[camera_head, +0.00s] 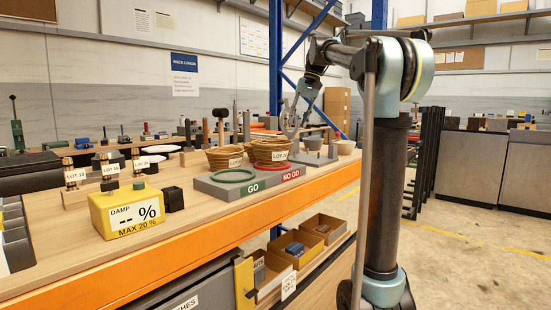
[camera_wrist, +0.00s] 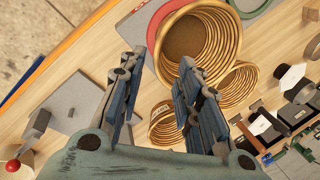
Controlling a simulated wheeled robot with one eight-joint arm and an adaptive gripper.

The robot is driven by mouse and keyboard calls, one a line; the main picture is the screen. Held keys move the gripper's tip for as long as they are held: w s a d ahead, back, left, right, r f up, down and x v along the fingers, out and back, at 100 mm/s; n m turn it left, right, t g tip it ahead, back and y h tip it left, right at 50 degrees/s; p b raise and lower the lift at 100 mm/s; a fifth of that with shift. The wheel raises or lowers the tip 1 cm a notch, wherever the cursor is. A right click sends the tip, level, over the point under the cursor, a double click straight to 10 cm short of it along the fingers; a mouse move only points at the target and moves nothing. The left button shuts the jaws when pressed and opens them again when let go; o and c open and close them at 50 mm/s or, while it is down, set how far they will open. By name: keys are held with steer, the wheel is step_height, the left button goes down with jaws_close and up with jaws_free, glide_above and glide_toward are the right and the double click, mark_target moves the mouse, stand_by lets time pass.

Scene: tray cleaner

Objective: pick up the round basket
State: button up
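Three round coiled wicker baskets show in the wrist view: a large one (camera_wrist: 190,45), a second (camera_wrist: 235,92) partly under its rim, and a third (camera_wrist: 163,128) with a paper tag. In the head view a tagged basket (camera_head: 224,157) stands on the bench left of another tagged basket (camera_head: 271,153), which is by the red ring; one is partly hidden behind. My gripper (camera_head: 297,122) is above the bench, behind and right of the baskets. In the wrist view my gripper (camera_wrist: 162,62) is open, with nothing between its fingers. The right finger covers part of the baskets.
A grey gauge block has a green ring (camera_head: 233,175) marked GO and a red ring (camera_head: 273,167) marked NO GO. Grey blocks and small bowls (camera_head: 345,147) stand right. Wooden bins (camera_head: 297,246) sit below.

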mark_target(288, 152)
steer(key=x, duration=1.3)
steer(key=shift+s+a+f, duration=0.1)
steer(key=shift+a+f, duration=0.15)
steer(key=shift+f, duration=0.05)
jaws_close()
